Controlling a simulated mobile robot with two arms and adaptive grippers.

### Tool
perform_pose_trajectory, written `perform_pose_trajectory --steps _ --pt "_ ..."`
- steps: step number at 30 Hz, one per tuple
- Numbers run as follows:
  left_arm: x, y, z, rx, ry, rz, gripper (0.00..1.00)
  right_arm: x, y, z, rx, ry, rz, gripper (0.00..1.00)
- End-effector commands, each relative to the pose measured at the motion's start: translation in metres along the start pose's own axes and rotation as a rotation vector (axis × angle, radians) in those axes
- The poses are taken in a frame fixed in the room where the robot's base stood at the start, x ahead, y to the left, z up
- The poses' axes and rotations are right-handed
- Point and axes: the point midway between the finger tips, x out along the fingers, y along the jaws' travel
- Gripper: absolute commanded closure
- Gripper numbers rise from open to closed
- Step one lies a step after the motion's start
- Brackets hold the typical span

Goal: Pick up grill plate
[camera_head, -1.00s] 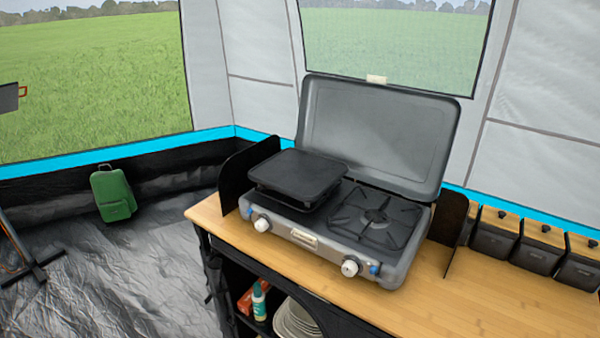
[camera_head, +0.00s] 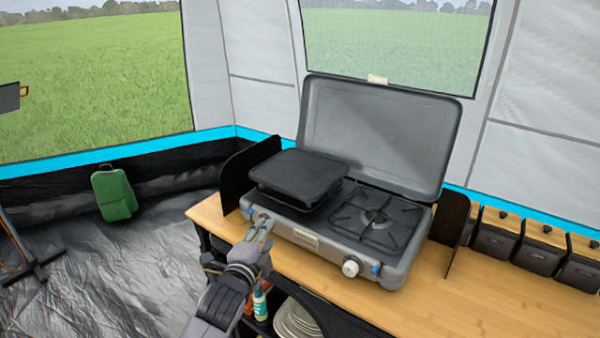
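The grill plate (camera_head: 298,172) is a dark, flat, rounded square. It sits on the left side of the grey camping stove (camera_head: 320,243), over the left burner. My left gripper (camera_head: 264,222) is at the stove's front left edge, in front of and below the plate, apart from it. Its two fingers point up toward the stove with a narrow gap between them, and nothing shows held. It covers the left knob. My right gripper is not in view.
The stove's lid (camera_head: 378,130) stands open behind the plate. A bare burner (camera_head: 375,218) is to its right. Dark side panels (camera_head: 238,181) flank the stove. The wooden counter (camera_head: 480,300) is clear at front right. Black bins (camera_head: 495,238) line the right back. Plates (camera_head: 296,320) are on the shelf below.

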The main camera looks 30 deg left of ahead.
Motion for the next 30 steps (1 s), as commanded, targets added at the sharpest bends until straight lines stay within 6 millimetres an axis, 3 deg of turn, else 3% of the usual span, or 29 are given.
perform_pose_trajectory --steps 1,3,6,11,21,30 --pt "0.008 -0.020 0.004 0.065 0.001 -0.065 0.67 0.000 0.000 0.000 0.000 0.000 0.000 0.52" --pt "0.013 -0.038 0.007 0.132 0.000 -0.127 0.67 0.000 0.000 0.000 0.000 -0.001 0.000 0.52" --pt "0.019 -0.050 0.009 0.179 -0.003 -0.168 0.67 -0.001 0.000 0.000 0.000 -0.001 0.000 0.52" --pt "0.043 -0.058 0.008 0.185 -0.003 -0.174 0.67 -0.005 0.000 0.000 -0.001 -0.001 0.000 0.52" --pt "0.113 -0.068 0.007 0.183 -0.003 -0.170 0.67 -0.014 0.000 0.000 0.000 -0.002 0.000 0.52" --pt "0.138 -0.070 0.007 0.183 -0.002 -0.170 0.67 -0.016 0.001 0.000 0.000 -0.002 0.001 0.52"
